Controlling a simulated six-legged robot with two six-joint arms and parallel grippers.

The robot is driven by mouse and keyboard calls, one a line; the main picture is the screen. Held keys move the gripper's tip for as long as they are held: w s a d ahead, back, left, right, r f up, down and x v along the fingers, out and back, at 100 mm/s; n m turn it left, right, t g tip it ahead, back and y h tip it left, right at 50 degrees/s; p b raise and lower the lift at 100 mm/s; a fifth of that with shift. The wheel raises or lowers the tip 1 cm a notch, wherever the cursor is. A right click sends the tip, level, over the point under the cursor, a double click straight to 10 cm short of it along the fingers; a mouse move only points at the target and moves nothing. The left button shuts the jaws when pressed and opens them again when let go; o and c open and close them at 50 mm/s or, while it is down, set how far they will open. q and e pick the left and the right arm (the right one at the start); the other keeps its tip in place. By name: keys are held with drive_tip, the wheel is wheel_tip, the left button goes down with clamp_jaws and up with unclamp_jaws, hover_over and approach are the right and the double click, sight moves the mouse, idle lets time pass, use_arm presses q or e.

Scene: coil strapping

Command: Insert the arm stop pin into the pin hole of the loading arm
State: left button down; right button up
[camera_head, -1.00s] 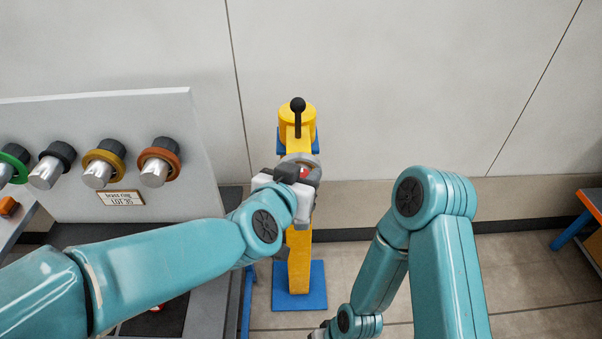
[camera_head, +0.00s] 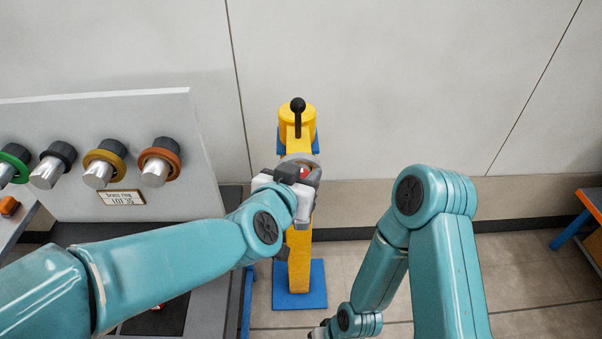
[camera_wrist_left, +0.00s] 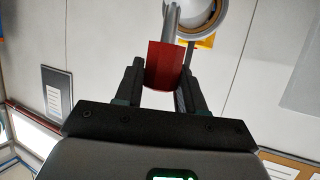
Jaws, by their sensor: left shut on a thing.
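The arm stop pin has a red grip (camera_wrist_left: 165,66) and a grey metal shaft (camera_wrist_left: 171,20), seen in the left wrist view. My left gripper (camera_wrist_left: 160,85) is shut on the red grip. In the head view my left gripper (camera_head: 295,180) is at the yellow loading arm stand (camera_head: 300,265), with a bit of red (camera_head: 305,171) showing. A pale round part (camera_wrist_left: 205,18) is beside the shaft at the top of the wrist view. The pin hole and the shaft's tip are hidden. My right gripper (camera_head: 320,332) is at the bottom edge, mostly cut off.
A black-knobbed lever (camera_head: 298,106) rises on the stand behind my left gripper. The stand has a blue base plate (camera_head: 315,290). At left, a grey panel (camera_head: 95,205) carries several pegs with coloured rings.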

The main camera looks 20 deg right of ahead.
use_arm(q)
drive_tip(key=shift+f, duration=0.1)
drive_tip(key=shift+f+b, duration=2.05)
drive_tip(key=shift+f, duration=0.2)
drive_tip(key=c, duration=0.6)
unclamp_jaws()
